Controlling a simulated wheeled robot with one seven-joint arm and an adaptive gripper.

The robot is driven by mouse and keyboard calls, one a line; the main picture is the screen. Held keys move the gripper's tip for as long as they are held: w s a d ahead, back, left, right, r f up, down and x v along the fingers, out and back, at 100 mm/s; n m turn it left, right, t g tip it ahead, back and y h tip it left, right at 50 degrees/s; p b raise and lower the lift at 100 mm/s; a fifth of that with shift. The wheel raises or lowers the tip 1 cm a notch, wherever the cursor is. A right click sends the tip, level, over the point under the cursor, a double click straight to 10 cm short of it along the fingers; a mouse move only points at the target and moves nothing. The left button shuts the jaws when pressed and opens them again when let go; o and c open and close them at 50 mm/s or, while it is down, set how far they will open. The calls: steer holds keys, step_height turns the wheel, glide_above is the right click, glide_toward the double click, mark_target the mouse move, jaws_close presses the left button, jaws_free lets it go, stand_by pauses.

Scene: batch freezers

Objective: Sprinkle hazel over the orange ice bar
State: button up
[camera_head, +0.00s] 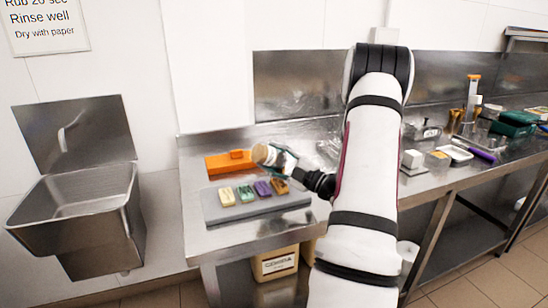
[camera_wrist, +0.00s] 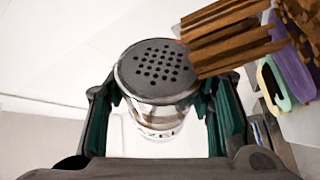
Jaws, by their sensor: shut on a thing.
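My gripper (camera_head: 279,158) is shut on a shaker (camera_head: 261,153). In the head view the shaker lies tipped on its side above the back of the bar tray. In the wrist view the shaker (camera_wrist: 160,112) sits between the two green-padded fingers, its dark perforated lid (camera_wrist: 156,68) facing the camera. Its label is mostly hidden. The orange-brown ice bar (camera_head: 281,186) is at the right end of a row, below and right of the shaker. Brown strip-like pieces (camera_wrist: 230,38) show beyond the lid; I cannot tell whether they are topping.
Cream (camera_head: 227,197), green (camera_head: 245,194) and purple (camera_head: 263,189) bars share the grey tray (camera_head: 258,208). An orange box (camera_head: 230,162) stands behind. A sink (camera_head: 85,215) is at left. Several tools and containers crowd the right counter (camera_head: 432,180).

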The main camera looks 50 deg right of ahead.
steer(key=shift+f, duration=0.65)
steer(key=n+g, duration=0.1)
steer(key=n, duration=0.2)
steer(key=shift+r+y+p, duration=0.15)
steer(key=shift+y+p, duration=0.15)
steer(key=shift+p, duration=0.05)
steer(key=shift+n+g, duration=0.3)
steer(key=shift+n, duration=0.3)
steer(key=shift+r+n+p, duration=0.4)
steer(key=shift+n+p, duration=0.05)
steer(key=shift+n, duration=0.25)
steer(key=shift+r+n+g+p, duration=0.5)
steer(key=shift+r+n+g, duration=0.3)
steer(key=shift+n, duration=0.6)
